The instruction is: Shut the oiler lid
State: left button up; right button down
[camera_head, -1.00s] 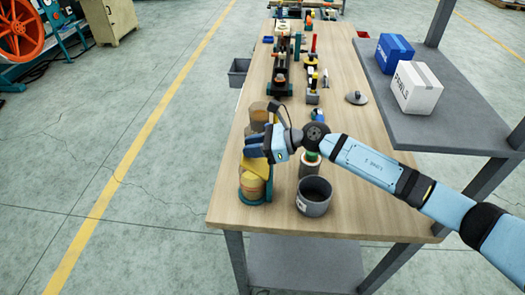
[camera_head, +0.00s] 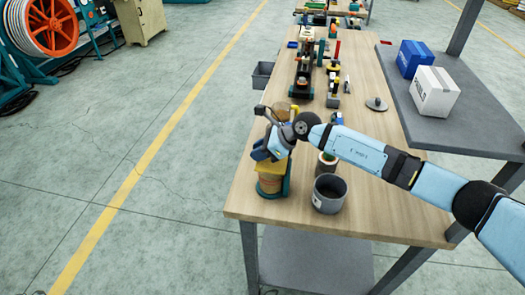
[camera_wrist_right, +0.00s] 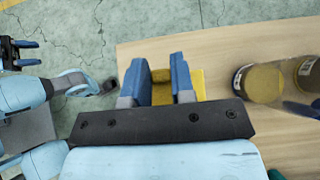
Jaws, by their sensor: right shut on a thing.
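The oiler (camera_head: 271,185) stands near the table's front left corner, with a tan round body and a teal part at its side and base. Its yellow lid (camera_head: 275,167) shows just under my right gripper (camera_head: 261,153); I cannot tell its exact angle. In the right wrist view, the blue fingers of this gripper (camera_wrist_right: 159,78) are shut on the yellow lid (camera_wrist_right: 198,84), which shows between and beside them. My left gripper (camera_wrist_right: 27,53) shows only at the left edge of the wrist view, apart from the table, with its fingers apart and empty.
A dark grey pot (camera_head: 329,194) stands right of the oiler. Tan-topped round containers (camera_wrist_right: 262,82) stand close to the gripper. A grey shelf (camera_head: 440,118) with two boxes is at the right.

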jog(key=c, duration=1.3)
grip_release()
jog(key=shift+a+r, duration=0.15)
jog(key=shift+a, duration=0.2)
jog(key=o, duration=0.3)
jog(key=shift+w+a, duration=0.1)
jog(key=shift+a, duration=0.15)
jog(key=shift+o, duration=0.2)
jog(key=shift+d, duration=0.35)
jog(key=shift+d+r, duration=0.1)
jog(key=shift+d, duration=0.2)
jog(key=b+v, duration=0.1)
jog(key=v, duration=0.2)
pick_arm(q)
jog(key=f+b, duration=0.2)
jog(key=f, duration=0.1)
jog(key=f+b, duration=0.1)
jog(key=shift+w+a+f+b, duration=0.1)
jog(key=shift+w+f+b, duration=0.1)
jog(key=shift+w+b, duration=0.1)
pick_arm(e)
jog(key=s+d, duration=0.3)
jog(key=d, duration=0.8)
jog(key=shift+s+d+r, duration=0.25)
jog(key=shift+r, duration=0.05)
